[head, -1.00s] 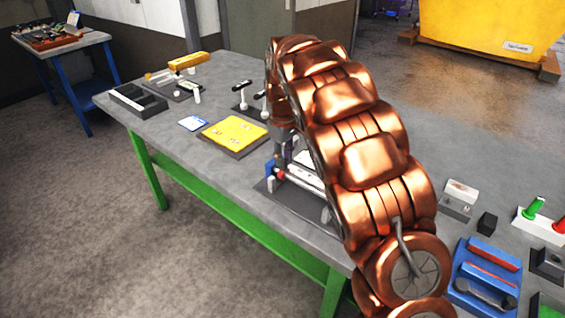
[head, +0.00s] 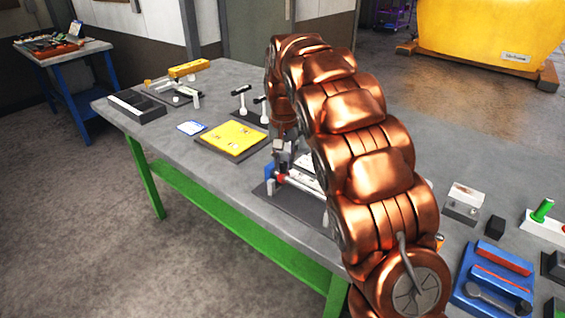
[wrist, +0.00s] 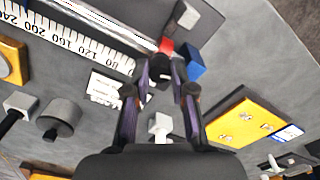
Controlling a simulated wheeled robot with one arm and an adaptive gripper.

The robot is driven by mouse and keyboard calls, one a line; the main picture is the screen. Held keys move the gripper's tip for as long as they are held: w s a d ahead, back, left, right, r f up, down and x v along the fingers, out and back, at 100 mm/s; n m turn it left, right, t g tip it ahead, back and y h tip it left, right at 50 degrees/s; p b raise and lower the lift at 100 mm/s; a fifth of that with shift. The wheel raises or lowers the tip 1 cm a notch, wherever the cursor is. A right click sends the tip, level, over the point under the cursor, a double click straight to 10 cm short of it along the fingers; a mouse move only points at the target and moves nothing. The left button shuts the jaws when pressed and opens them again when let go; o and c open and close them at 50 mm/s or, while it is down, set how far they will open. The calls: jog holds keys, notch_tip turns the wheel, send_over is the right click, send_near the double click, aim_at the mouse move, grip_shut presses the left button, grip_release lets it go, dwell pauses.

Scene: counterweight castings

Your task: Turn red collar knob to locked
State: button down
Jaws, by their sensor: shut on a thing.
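The red collar knob (wrist: 166,46) shows at the upper middle of the wrist view, by the end of a white scale with black numbers (wrist: 90,35). In the head view, a small red part (head: 282,178) shows low on the fixture under my arm. My gripper (wrist: 163,70) is shut on the knob, with its two fingers on either side of a dark round part just below the red. In the head view, my gripper (head: 281,150) points down at the fixture, partly hidden by my copper arm. I cannot read the locked mark or the knob's angle.
A blue block (wrist: 193,62) sits close to the right finger. A yellow plate (head: 233,138) lies on the grey bench to the left. T-handled pins (head: 242,98) stand behind it. A blue tray (head: 495,283) is at the right. The bench's front left is clear.

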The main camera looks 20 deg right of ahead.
aim_at(283, 163)
jog(key=shift+m, duration=1.7)
jog(key=c, duration=1)
grip_release()
jog(key=shift+r, duration=0.1)
notch_tip(283, 163, up, 5)
jog(key=shift+w+r, duration=0.1)
jog(key=shift+r, duration=1.05)
